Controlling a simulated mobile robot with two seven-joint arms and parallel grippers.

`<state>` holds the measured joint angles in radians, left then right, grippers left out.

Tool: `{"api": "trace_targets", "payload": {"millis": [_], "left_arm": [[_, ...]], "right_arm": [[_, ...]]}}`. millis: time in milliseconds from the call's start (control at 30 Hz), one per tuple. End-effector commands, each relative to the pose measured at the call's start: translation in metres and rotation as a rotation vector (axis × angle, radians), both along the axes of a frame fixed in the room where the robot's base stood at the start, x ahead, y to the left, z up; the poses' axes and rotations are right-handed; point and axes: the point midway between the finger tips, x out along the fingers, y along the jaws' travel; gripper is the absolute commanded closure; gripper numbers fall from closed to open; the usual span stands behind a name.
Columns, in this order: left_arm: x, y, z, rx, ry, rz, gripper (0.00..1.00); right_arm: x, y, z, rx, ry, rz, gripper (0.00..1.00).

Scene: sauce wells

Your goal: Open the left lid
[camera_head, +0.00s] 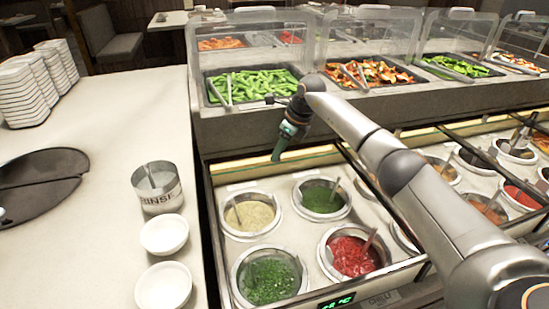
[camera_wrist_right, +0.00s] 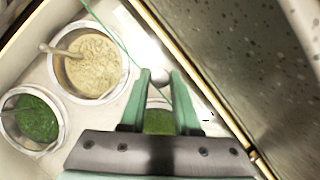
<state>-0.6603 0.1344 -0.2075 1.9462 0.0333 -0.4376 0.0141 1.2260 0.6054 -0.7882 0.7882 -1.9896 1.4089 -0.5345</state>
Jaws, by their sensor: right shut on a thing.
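The left section of the sauce counter (camera_head: 268,185) holds several round wells, with green, tan and red contents in plain view. The left lid looks like a clear pane; a thin green edge (camera_wrist_right: 107,32) crosses the tan sauce well (camera_wrist_right: 90,65) in the right wrist view. How far the lid is raised I cannot tell. My right gripper (camera_head: 284,143) is at the back edge of this section. My left gripper is not in view.
Raised food trays behind clear guards (camera_head: 255,85) stand behind the wells. On the left countertop are a rinse container (camera_head: 163,200), white bowls (camera_head: 164,235), a dark split disc (camera_head: 40,180) and stacked plates (camera_head: 22,95). My right arm crosses the right sections.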

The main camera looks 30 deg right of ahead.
Motion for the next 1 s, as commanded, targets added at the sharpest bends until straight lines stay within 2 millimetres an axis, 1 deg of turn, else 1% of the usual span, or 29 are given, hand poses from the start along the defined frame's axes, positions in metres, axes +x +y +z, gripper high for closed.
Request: {"api": "trace_targets", "payload": {"millis": [33,200,567,600,800,867,1000], "left_arm": [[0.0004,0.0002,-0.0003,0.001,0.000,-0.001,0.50],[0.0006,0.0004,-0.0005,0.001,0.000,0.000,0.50],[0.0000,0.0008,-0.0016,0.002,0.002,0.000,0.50],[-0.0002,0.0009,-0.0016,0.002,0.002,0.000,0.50],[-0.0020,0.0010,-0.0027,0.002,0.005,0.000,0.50],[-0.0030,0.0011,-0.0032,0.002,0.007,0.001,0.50],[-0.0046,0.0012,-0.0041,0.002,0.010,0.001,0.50]], "right_arm": [[0.0022,-0.0025,0.0024,0.001,-0.005,-0.002,1.00],[0.0037,-0.0074,0.0017,0.001,-0.003,0.000,1.00],[0.0039,-0.0078,0.0016,0.002,-0.002,0.001,1.00],[0.0038,-0.0079,0.0015,0.002,-0.002,0.001,0.68],[0.0035,-0.0078,0.0009,0.002,-0.001,0.001,0.46],[0.0033,-0.0078,0.0006,0.001,0.000,0.000,0.40],[0.0032,-0.0078,0.0002,0.002,0.001,0.001,0.40]]}}
